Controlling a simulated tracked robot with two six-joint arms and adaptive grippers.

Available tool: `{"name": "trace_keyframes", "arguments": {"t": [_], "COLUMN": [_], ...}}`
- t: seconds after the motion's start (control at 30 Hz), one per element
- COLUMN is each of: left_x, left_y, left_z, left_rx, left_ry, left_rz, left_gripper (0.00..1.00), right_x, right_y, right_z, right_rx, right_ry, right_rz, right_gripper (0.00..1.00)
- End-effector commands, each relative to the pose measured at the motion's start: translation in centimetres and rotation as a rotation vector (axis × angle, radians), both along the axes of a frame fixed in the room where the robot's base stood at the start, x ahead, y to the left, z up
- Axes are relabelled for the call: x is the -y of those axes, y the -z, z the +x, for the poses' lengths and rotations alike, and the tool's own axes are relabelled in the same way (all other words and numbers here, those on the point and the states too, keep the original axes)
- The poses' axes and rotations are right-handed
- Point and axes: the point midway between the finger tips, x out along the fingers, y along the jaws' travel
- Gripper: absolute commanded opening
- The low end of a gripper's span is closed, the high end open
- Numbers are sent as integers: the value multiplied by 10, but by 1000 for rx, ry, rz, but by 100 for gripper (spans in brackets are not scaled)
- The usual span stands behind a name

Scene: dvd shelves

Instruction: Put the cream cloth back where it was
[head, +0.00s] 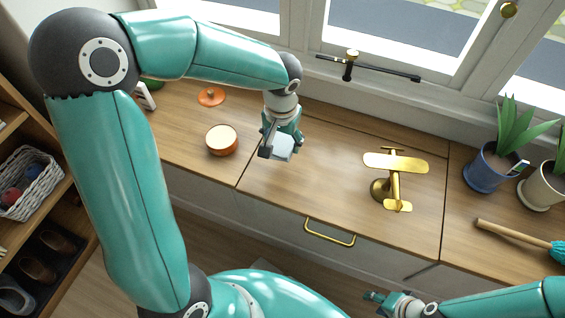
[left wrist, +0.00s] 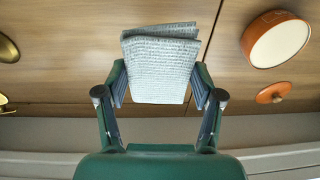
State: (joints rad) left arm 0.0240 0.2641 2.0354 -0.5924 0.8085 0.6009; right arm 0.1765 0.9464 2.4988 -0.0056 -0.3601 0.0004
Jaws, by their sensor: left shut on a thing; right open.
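My left gripper (head: 282,143) is shut on a folded cloth (head: 285,153), with the counter (head: 300,185) beneath. The cloth looks pale grey-blue with a fine line pattern rather than clearly cream. In the left wrist view the cloth (left wrist: 160,75) sits between the two fingers of the left gripper (left wrist: 160,88), its fold at the far end. Whether it touches the wood cannot be told. My right gripper (head: 378,299) is open and empty at the bottom of the head view, in front of the counter.
An orange round pot (head: 222,141) and its orange lid (head: 211,97) lie left of the cloth. A gold model plane (head: 395,180) stands to the right. Plant pots (head: 487,168) and a brush (head: 515,237) are at far right. Bare wood lies between cloth and plane.

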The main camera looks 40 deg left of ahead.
Motion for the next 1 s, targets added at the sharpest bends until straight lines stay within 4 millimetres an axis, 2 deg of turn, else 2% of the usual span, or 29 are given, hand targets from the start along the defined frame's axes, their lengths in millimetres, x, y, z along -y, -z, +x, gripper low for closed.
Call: {"name": "trace_keyframes", "arguments": {"t": [0.03,0.37,0.63,1.0], "left_x": [0,0,0,1], "left_y": [13,38,81,85], "left_z": [-1,0,0,1], "left_rx": [-3,-1,-2,1], "left_ry": [-1,-1,0,0], "left_rz": [0,1,0,0], "left_gripper": [39,39,39,39], "right_x": [0,0,0,0], "right_y": [6,15,31,32], "right_z": [0,0,0,0], "right_rx": [0,0,0,0], "right_ry": [0,0,0,0], "right_rz": [0,0,0,0], "right_gripper": [45,45,45,45]}}
